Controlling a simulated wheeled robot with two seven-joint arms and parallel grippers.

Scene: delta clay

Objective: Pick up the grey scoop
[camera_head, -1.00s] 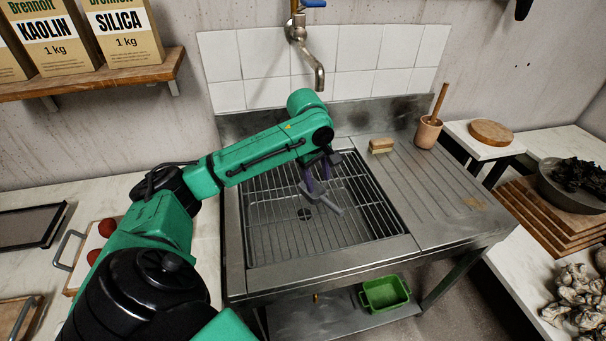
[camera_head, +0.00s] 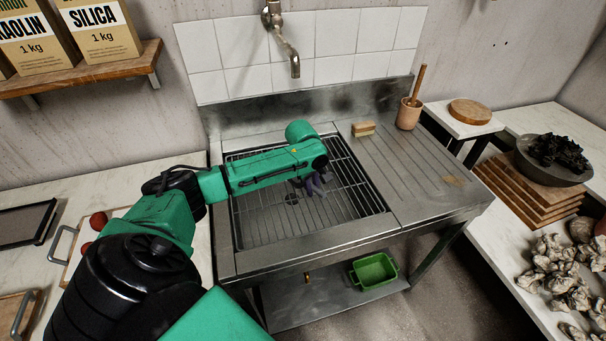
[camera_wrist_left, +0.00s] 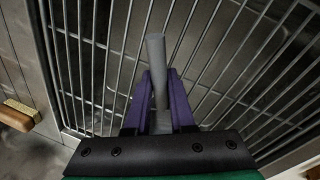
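The grey scoop shows in the left wrist view as a plain grey handle (camera_wrist_left: 156,62) standing between two purple fingers and reaching past their tips. A wider grey part lies lower between the fingers, near the palm. My left gripper (camera_wrist_left: 159,78) is closed in on the handle, with little or no gap at its sides. In the head view the purple fingers of my left gripper (camera_head: 316,186) are over the sink rack, below my green forearm. The scoop cannot be made out there. My right gripper is not in view.
The steel sink (camera_head: 225,238) has a wire rack (camera_head: 350,190). On its drainboard stand a brush (camera_head: 363,129) and a pot (camera_head: 408,114) with a stick. The tap (camera_head: 283,38) is behind. A green tub (camera_head: 374,271) sits on the shelf below. Most of the drainboard is clear.

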